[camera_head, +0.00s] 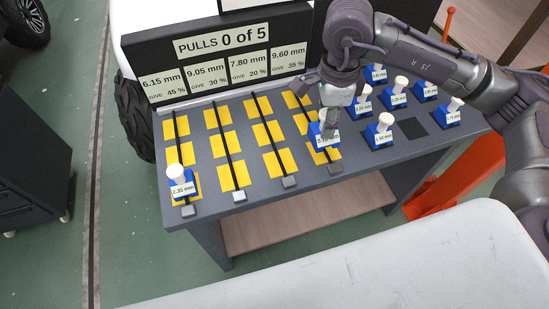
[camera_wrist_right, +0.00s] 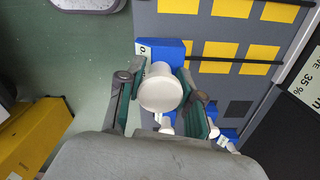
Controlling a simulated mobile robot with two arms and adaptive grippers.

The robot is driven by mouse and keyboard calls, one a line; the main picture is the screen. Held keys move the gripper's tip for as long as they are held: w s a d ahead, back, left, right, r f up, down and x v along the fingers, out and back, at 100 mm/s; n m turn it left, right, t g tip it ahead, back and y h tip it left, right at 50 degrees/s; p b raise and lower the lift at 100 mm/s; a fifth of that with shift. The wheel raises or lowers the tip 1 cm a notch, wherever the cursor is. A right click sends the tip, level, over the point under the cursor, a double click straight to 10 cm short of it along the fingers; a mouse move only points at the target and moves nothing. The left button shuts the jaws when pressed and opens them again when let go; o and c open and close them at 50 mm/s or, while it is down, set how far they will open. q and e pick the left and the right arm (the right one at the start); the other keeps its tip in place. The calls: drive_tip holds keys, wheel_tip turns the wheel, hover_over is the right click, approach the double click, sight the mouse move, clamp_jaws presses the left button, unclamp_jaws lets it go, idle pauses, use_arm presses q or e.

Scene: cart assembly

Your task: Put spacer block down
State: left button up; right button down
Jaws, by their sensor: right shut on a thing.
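My right gripper (camera_head: 328,112) is shut on the white knob of a spacer block (camera_head: 318,137), a blue base with a white label that I cannot read fully. The block is over the front part of the rightmost column of yellow pads (camera_head: 324,155); I cannot tell whether it touches the table. In the right wrist view, the gripper's fingers (camera_wrist_right: 160,100) stand on both sides of the white knob (camera_wrist_right: 160,90), with the blue base (camera_wrist_right: 175,47) behind it. My left gripper is not in view.
Another spacer block (camera_head: 181,187) stands on the front-left yellow pad. Several blocks (camera_head: 379,130) stand on the table's right side, around a bare dark square (camera_head: 411,128). Black strips (camera_head: 226,140) run across the pads. A sign reading "PULLS 0 of 5" (camera_head: 222,42) stands behind.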

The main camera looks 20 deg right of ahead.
drive_tip(key=w+a+f+p, duration=0.1)
drive_tip(key=a+f, duration=0.2)
drive_tip(key=w+a+f+p, duration=0.1)
drive_tip(key=a+f, duration=0.2)
drive_tip(key=w+a+f+p, duration=0.1)
drive_tip(key=a+f, duration=0.2)
drive_tip(key=shift+f, duration=0.3)
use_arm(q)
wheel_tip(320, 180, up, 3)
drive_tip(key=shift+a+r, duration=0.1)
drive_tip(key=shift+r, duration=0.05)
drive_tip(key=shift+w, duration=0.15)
use_arm(e)
drive_tip(key=shift+f, duration=0.1)
